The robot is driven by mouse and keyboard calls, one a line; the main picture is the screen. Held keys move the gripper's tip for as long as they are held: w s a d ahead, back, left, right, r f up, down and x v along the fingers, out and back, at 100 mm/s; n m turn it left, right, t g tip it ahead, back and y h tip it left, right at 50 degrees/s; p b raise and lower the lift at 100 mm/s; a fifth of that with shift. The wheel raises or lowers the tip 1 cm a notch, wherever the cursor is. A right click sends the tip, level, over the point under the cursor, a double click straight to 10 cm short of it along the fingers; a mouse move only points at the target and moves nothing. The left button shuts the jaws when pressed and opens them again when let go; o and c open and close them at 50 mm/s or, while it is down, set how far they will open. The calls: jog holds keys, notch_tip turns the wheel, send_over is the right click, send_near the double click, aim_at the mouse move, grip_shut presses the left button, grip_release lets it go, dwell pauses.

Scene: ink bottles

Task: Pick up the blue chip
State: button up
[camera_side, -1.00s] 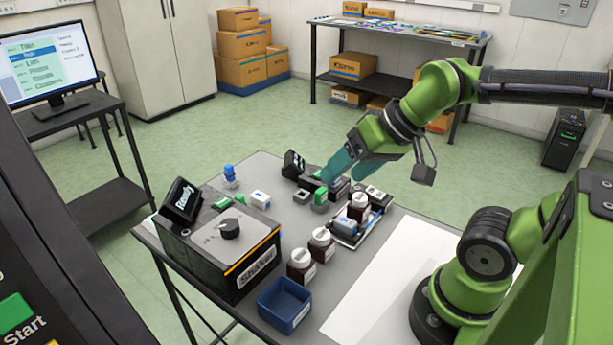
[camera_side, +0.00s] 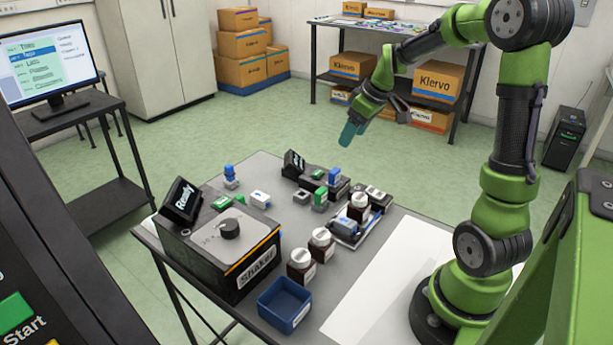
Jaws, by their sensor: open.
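My gripper (camera_side: 351,134) has teal fingers, is open and empty, and hangs above and behind the far right edge of the table, clear of everything on it. Several things are blue and small, and I cannot tell for sure which is the chip. A blue piece (camera_side: 334,175) stands upright among the dark parts at the back, beside a green piece (camera_side: 321,196). A blue-topped piece (camera_side: 230,173) stands at the back left. A blue-grey item (camera_side: 346,227) lies in the tray by the bottles.
The shaker (camera_side: 221,251) with its "Ready" display fills the table's left front. Brown bottles with white caps (camera_side: 320,243) stand mid-table, one in the tray. An empty blue bin (camera_side: 285,304) is at the front. A white sheet (camera_side: 385,275) covers the right side, bare of objects.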

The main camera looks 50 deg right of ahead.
send_over(335, 170)
jog(key=s, duration=0.2)
jog(key=f, duration=0.8)
jog(key=shift+w+a+f, duration=0.1)
jog(key=shift+w+f, duration=0.1)
jog(key=shift+w, duration=0.05)
jog(key=shift+s+x, duration=0.15)
jog(key=shift+x, duration=1.2)
jog(key=shift+s+x, duration=0.1)
jog(key=shift+x, duration=1.25)
jog(key=shift+f, duration=0.1)
jog(key=shift+c, duration=0.3)
jog(key=c, duration=1.1)
jog(key=shift+o, duration=0.2)
notch_tip(335, 170, up, 13)
